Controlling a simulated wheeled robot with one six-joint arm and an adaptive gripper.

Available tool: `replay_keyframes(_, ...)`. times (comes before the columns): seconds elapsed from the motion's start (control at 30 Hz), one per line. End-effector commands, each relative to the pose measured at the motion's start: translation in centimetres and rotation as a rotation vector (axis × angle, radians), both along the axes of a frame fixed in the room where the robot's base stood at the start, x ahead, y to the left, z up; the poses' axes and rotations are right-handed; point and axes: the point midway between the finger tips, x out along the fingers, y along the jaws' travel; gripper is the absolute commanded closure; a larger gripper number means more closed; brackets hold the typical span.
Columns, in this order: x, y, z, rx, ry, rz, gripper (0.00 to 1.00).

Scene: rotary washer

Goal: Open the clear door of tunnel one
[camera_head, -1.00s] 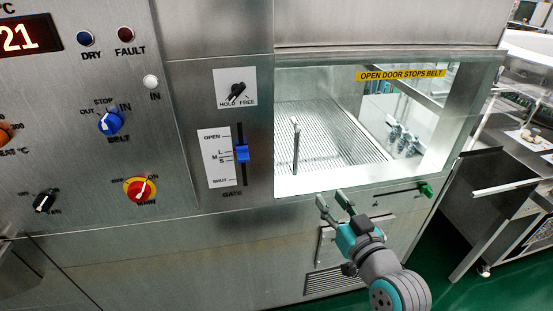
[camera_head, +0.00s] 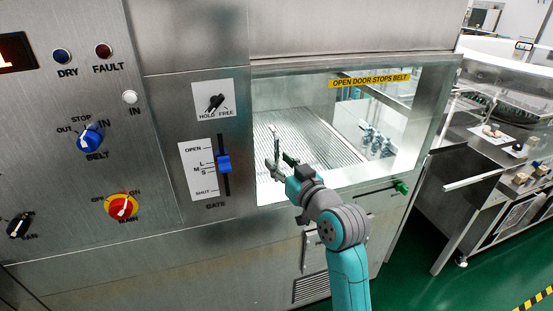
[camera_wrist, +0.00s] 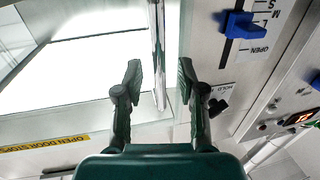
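The clear door (camera_head: 318,125) of the tunnel sits in its steel frame and looks shut. It carries a yellow label reading "OPEN DOOR STOPS BELT" (camera_head: 369,80). A slim vertical bar handle (camera_head: 277,134) stands near the door's left edge; it also shows in the wrist view (camera_wrist: 157,45). My gripper (camera_head: 280,161) is open in front of the handle's lower part. Whether either finger touches the bar cannot be told.
A blue gate slider (camera_head: 224,163) and a hold/free knob (camera_head: 216,103) are on the panel left of the door. A green-ended lever (camera_head: 400,187) lies below the door. A steel side table (camera_head: 480,150) stands at the right. Green floor is clear between.

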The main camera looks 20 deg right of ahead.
Motion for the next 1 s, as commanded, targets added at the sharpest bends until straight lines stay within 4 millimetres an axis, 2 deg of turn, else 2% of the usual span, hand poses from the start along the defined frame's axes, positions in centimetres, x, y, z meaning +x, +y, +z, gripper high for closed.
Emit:
replay_keyframes(0.2,1.8,0.3,0.0,0.000,-0.001,-0.001,0.61)
replay_keyframes(0.53,2.0,0.4,0.0,0.000,0.000,-0.001,0.61)
replay_keyframes(0.7,2.0,0.4,0.0,0.000,-0.001,-0.001,1.00)
replay_keyframes(1.0,2.0,0.4,0.0,0.000,-0.001,-0.001,1.00)
